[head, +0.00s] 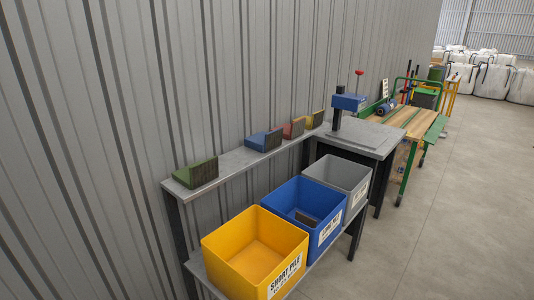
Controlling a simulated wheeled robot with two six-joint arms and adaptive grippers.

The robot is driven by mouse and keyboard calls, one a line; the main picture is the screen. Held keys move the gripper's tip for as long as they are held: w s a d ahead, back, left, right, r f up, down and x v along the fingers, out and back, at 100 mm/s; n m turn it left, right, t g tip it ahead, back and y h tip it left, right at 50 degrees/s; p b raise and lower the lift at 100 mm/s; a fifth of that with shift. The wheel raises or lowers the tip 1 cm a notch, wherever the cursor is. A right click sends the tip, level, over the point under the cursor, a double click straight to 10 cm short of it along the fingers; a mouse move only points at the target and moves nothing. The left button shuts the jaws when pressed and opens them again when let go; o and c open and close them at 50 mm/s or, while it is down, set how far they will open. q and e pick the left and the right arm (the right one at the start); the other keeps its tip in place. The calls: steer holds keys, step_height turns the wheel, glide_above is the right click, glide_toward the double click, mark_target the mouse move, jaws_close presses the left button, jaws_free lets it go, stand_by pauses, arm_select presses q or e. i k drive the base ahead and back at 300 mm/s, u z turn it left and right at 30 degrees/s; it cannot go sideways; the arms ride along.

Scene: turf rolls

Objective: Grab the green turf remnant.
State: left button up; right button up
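The green turf remnant (195,174) sits at the near left end of a narrow grey shelf (233,163) along the wall. It has a green top and a dark brown upright side facing right. Neither of my grippers shows in the head view, so I cannot see their position relative to it.
Blue (263,140), red (294,128) and yellow (315,119) remnants sit farther along the shelf. Below stand a yellow bin (228,244), a blue bin (327,206) and a grey bin (358,179). A grey table with a blue device (349,102) stands beyond. The concrete floor (450,220) at right is clear.

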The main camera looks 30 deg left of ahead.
mark_target(192, 177)
steer(key=u, duration=3.35)
steer(key=i, duration=1.95)
steer(key=z, duration=2.65)
